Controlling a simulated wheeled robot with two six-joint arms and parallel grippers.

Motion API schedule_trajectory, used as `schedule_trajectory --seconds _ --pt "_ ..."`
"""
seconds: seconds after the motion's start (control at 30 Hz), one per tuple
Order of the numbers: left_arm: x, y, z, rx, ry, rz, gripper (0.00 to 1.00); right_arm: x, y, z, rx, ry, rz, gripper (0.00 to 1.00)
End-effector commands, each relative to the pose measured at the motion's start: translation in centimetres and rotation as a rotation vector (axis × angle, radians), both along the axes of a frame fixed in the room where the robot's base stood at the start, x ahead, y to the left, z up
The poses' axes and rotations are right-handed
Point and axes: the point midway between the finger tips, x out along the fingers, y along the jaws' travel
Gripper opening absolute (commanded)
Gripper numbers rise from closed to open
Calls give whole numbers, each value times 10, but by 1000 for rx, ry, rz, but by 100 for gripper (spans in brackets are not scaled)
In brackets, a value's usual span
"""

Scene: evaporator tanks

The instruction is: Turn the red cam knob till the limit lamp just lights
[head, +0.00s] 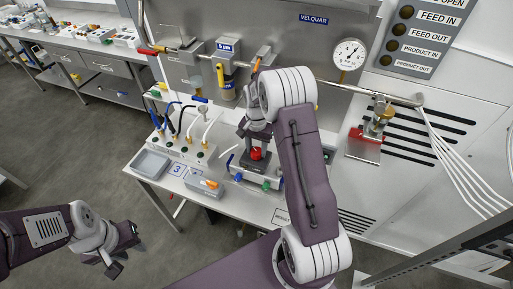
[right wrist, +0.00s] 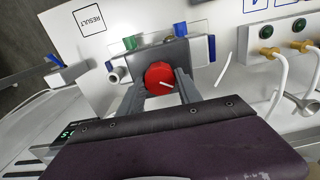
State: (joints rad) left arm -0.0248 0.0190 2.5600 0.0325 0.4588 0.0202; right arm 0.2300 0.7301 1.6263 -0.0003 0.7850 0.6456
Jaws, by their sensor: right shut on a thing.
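The red cam knob (head: 257,153) is on a small grey unit on the bench. In the right wrist view the red knob (right wrist: 158,74) shows a white pointer line, angled towards the lower right. My right gripper (head: 254,158) is shut on the knob, with one finger on each side of it; its fingers also show in the right wrist view (right wrist: 160,88). My left gripper (head: 124,252) is open and empty, low at the left, away from the bench. I cannot make out which part is the limit lamp or whether it is lit.
A grey tray (head: 151,163) and a small box with an orange-handled item (head: 208,185) stand left of the knob. A block with several hoses (head: 185,145) is behind them. A plate marked RESULT (right wrist: 88,17) lies near the knob. A pressure gauge (head: 348,54) is at the back.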

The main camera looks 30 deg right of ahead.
Motion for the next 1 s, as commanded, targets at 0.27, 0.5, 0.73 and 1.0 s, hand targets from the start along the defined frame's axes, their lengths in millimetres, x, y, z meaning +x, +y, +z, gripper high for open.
schedule_trajectory --seconds 0.27,0.5,0.73,1.0 --pt "0 0 3 0 0 0 34 -1 0 0 1 2 -174 1" --pt "0 0 4 0 0 0 34 -1 1 0 2 3 -256 1" --pt "0 0 4 0 0 0 34 -1 1 0 2 3 -283 1" --pt "0 0 4 0 0 0 34 -1 1 0 2 3 -285 1"
